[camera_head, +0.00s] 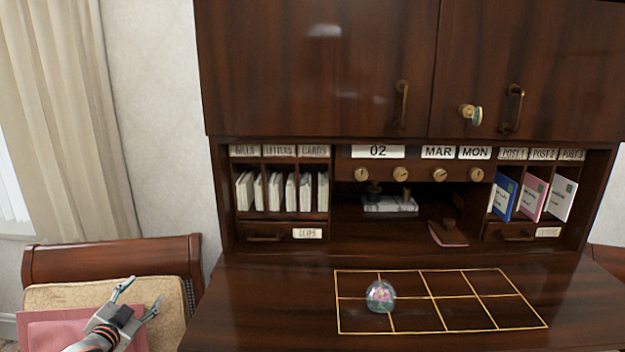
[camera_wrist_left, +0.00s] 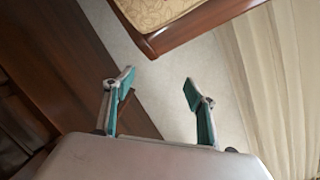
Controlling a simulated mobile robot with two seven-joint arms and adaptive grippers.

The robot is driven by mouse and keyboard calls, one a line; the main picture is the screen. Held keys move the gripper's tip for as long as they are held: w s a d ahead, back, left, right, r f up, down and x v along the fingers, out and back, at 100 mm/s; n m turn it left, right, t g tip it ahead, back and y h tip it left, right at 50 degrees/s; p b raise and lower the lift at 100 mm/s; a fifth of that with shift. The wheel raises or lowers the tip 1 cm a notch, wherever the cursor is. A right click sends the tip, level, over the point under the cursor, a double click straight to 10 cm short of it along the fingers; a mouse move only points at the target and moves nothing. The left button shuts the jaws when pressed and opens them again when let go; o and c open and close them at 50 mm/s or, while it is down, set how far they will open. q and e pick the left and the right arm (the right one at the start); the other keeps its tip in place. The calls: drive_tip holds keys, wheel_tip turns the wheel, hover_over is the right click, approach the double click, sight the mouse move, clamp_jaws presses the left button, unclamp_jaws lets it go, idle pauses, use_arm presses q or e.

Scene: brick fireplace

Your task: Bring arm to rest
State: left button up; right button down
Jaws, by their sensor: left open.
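My left gripper (camera_head: 139,297) is in the lower left of the head view, over the chair's seat and left of the desk. Its two teal-lined fingers are spread apart with nothing between them. The left wrist view also shows the open fingers (camera_wrist_left: 160,90), with pale wall and floor beyond them. My right arm and gripper do not show in either view.
A wooden desk (camera_head: 260,310) fills the right, with a glass globe (camera_head: 380,296) on its gold grid. Letters (camera_head: 247,190), coloured envelopes (camera_head: 532,197) and knobs fill the hutch. A curtain (camera_head: 60,110) hangs behind.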

use_arm(q)
drive_tip(key=s+d+f+g+h, duration=0.3)
drive_tip(key=s+d+f, duration=1.4)
drive_tip(key=s+f, duration=0.1)
drive_tip(key=s+d+f+n+g, duration=0.1)
drive_tip(key=s+d+f, duration=0.1)
drive_tip(key=s+d, duration=0.3)
drive_tip(key=s+d+f+n+g+h, duration=0.1)
drive_tip(key=s+d, duration=0.4)
drive_tip(key=s, duration=0.8)
drive_tip(key=shift+f+n, duration=0.3)
drive_tip(key=shift+f, duration=0.2)
drive_tip(key=shift+d, duration=0.1)
